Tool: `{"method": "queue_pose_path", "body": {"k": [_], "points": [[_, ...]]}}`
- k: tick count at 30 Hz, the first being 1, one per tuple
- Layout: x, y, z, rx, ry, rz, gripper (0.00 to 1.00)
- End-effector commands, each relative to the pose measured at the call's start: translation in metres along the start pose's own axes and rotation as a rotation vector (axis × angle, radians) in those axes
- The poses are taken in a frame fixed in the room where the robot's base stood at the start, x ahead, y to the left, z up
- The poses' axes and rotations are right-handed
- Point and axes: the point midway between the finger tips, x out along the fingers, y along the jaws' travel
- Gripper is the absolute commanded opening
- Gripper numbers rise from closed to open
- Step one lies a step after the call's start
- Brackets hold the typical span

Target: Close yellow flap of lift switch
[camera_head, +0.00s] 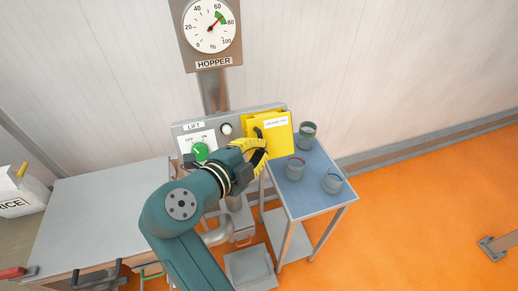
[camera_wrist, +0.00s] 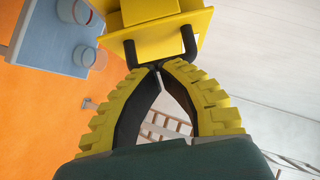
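In the wrist view the yellow flap (camera_wrist: 158,20) fills the top and bears a black U-shaped handle (camera_wrist: 188,42). How far the flap stands open is unclear. My gripper (camera_head: 262,148) is at the flap's lower left; in the wrist view its yellow fingertips (camera_wrist: 158,68) meet right at the handle. I cannot tell whether they grip it.
A blue-grey side table (camera_head: 318,198) with three cups (camera_head: 295,167) stands just right of the panel. A grey bench (camera_head: 95,215) is at the left. The hopper gauge (camera_head: 211,27) hangs above.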

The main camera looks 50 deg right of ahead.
Motion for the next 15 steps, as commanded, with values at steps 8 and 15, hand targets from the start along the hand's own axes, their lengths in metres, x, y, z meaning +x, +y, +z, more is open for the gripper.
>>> {"method": "queue_pose_path", "body": {"k": [8,15], "points": [[-0.023,0.001,-0.034,0.005,-0.001,-0.002,0.00],[-0.045,-0.001,0.026,-0.004,-0.001,-0.001,0.00]]}}
